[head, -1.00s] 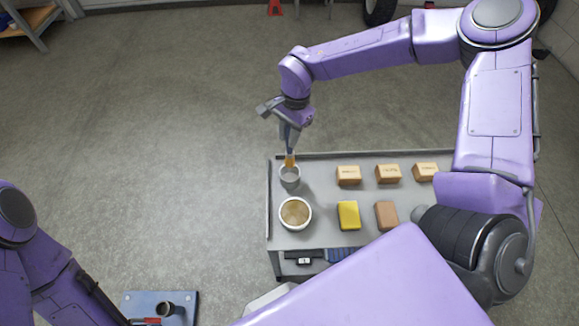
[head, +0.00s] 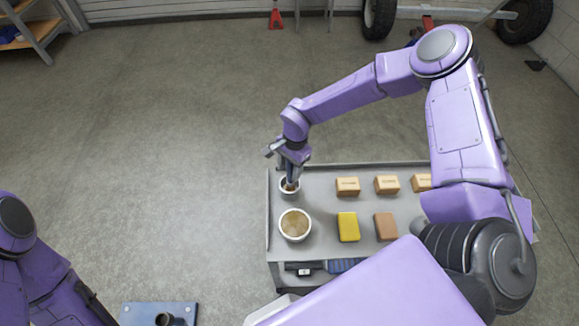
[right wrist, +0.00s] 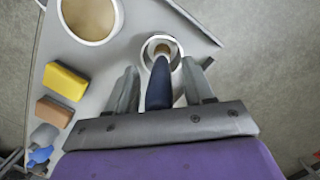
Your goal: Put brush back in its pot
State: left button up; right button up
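The brush (right wrist: 160,85) has a dark blue handle and stands with its lower end inside the small light pot (right wrist: 148,46), in the right wrist view. In the head view the pot (head: 282,189) is at the trolley's back left corner, partly hidden by my gripper. My right gripper (right wrist: 162,84) is open, with one finger on each side of the handle and visible gaps between. It also shows just above the pot in the head view (head: 292,176). My left arm is at the lower left; its gripper is out of view.
A wider bowl (head: 295,224) with tan contents stands in front of the pot. A yellow block (head: 348,227), a brown block (head: 386,226) and several small boxes (head: 348,187) are to the right on the grey trolley (head: 325,205). A blue board (head: 185,308) with a dark cup lies lower left.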

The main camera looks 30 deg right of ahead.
jog(key=shift+r, duration=0.15)
notch_tip(320, 180, up, 12)
jog(key=d, duration=0.2)
jog(key=shift+w+b, duration=0.35)
jog(key=shift+b, duration=0.1)
